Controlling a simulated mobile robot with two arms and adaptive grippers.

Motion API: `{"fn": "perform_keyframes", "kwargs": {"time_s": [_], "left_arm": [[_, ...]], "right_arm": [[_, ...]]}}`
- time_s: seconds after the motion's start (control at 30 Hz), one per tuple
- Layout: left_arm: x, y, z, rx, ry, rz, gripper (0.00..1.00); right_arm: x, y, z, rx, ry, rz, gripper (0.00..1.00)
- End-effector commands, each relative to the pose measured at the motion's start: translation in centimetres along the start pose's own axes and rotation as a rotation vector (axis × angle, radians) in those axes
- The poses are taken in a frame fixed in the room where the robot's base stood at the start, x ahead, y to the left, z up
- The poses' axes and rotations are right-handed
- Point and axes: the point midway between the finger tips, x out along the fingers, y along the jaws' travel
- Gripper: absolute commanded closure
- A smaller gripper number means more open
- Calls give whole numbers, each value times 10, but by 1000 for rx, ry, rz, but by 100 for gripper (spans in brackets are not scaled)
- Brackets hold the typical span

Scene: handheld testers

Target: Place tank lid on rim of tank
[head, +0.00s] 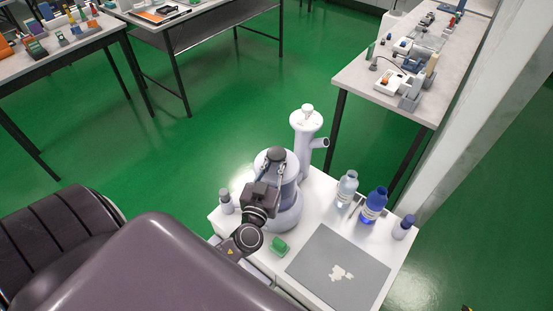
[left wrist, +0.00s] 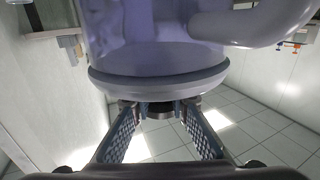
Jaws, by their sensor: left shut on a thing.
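The tank (head: 289,192), a bluish see-through cylinder on a pale base, stands on the white table. It also fills the top of the left wrist view (left wrist: 150,30). The pale round tank lid (head: 261,160) is at the tank's top, with a dark knob on it. In the left wrist view the lid (left wrist: 160,84) lies flat across the tank's end. Any small gap at the rim is too fine to tell. My left gripper (head: 273,168) is shut on the lid's dark knob (left wrist: 158,109), one finger on each side. My right gripper is not in view.
A white column with a side spout (head: 305,125) stands beside the tank. Bottles (head: 374,203) stand to the right, a small bottle (head: 226,204) to the left.

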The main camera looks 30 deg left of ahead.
Motion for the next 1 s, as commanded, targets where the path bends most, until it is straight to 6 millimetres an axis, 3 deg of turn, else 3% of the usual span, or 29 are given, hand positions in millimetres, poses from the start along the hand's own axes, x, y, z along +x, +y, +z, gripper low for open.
{"fn": "perform_keyframes", "kwargs": {"time_s": [0.3,0.33,0.47,0.77,1.0], "left_arm": [[0,0,6,-1,1,0,100],[0,0,5,0,0,1,81],[0,0,5,0,0,0,66],[0,0,4,0,0,0,66],[0,0,-4,1,0,0,66]], "right_arm": [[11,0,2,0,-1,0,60],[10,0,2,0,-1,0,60],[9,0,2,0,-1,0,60],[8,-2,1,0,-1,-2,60],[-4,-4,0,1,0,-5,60]]}}
